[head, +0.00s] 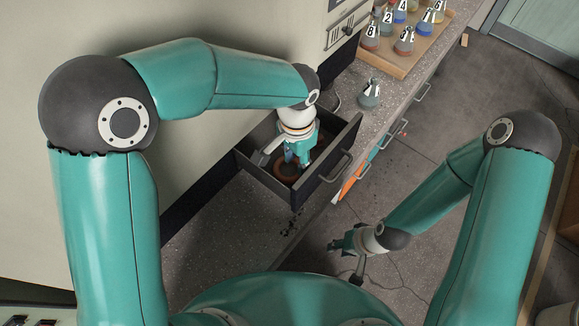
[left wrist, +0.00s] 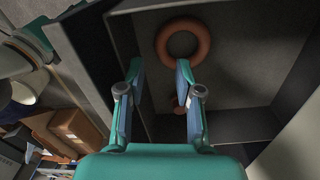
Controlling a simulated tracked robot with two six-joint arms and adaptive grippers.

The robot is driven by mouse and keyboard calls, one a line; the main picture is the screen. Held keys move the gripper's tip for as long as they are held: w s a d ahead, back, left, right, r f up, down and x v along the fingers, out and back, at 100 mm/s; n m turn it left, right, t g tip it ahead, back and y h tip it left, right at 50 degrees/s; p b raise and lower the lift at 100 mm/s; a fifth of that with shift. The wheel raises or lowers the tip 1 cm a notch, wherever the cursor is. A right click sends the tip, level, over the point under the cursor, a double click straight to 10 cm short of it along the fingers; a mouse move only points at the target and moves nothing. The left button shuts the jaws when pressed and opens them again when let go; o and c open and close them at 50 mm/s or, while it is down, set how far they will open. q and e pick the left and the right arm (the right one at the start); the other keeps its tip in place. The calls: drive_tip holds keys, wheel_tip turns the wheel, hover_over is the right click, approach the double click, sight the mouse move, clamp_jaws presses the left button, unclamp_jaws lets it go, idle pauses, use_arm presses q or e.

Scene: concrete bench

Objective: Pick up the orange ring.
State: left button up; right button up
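The orange ring (left wrist: 204,40) lies flat on the floor of an open dark drawer (left wrist: 247,124), near one of its walls in the left wrist view. In the head view the ring (head: 287,179) is partly hidden by my left gripper. My left gripper (head: 298,160) points down into the drawer (head: 339,172). In the left wrist view its fingers (left wrist: 159,66) are apart and empty, with the ring beyond the right fingertip. My right gripper (head: 338,244) hangs low over the floor, away from the drawer; its finger opening is too small to make out.
A small brownish object (left wrist: 177,105) shows partly behind the right finger. The drawer walls stand close around my left gripper. A flask (head: 369,94) stands on the bench (head: 385,110), with a wooden tray (head: 420,58) of numbered flasks behind it.

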sight(296, 174)
use_arm(q)
drive_tip(key=shift+w+f+p, duration=0.2)
drive_tip(key=shift+f+p, duration=0.35)
drive_tip(key=shift+f, duration=2.95)
clamp_jaws()
